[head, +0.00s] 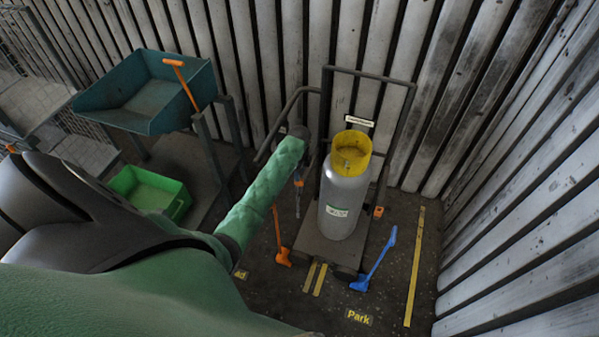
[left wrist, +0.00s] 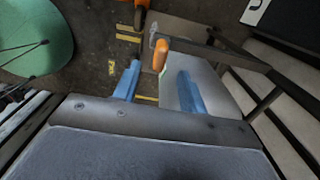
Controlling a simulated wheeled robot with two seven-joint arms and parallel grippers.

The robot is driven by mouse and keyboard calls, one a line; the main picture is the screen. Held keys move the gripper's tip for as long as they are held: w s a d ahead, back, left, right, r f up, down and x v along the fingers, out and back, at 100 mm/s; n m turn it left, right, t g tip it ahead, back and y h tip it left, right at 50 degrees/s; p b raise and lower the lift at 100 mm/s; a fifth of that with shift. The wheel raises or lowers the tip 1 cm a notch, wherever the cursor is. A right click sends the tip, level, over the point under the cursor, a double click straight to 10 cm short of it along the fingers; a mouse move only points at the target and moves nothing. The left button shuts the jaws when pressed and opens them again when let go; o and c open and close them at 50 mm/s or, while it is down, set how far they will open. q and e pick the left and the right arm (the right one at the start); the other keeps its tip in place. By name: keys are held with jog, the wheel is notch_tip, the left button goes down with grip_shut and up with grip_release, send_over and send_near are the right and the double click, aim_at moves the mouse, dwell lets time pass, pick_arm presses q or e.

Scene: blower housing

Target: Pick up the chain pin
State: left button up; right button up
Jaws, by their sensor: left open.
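An orange-handled piece (left wrist: 160,54), which looks like the chain pin, shows in the left wrist view between and just beyond my two blue fingertips. A small grey part is at its far end. My left gripper (left wrist: 159,72) is open, with clear gaps between this piece and both fingers. In the head view my left gripper (head: 298,196) hangs at the left side of the cart, left of the grey gas cylinder (head: 343,200) with the yellow collar. An orange spot (head: 298,183) shows at the gripper there, partly hidden. My right gripper is not in view.
The cylinder stands on a dark cart (head: 320,240) with a tall frame. An orange chock with a handle (head: 283,257) and a blue one (head: 375,262) are on the floor by the cart. A teal bin (head: 150,100) and a green crate (head: 145,190) stand left. Slatted walls enclose the back and right.

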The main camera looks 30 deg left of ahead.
aim_at(299, 184)
pick_arm(q)
jog(key=shift+f, duration=0.2)
jog(key=shift+f+p, duration=0.75)
jog(key=shift+p, duration=0.2)
notch_tip(299, 184, down, 3)
jog(key=shift+a+r+p, duration=0.1)
jog(key=shift+p, duration=0.45)
jog(key=shift+f, duration=0.45)
grip_shut()
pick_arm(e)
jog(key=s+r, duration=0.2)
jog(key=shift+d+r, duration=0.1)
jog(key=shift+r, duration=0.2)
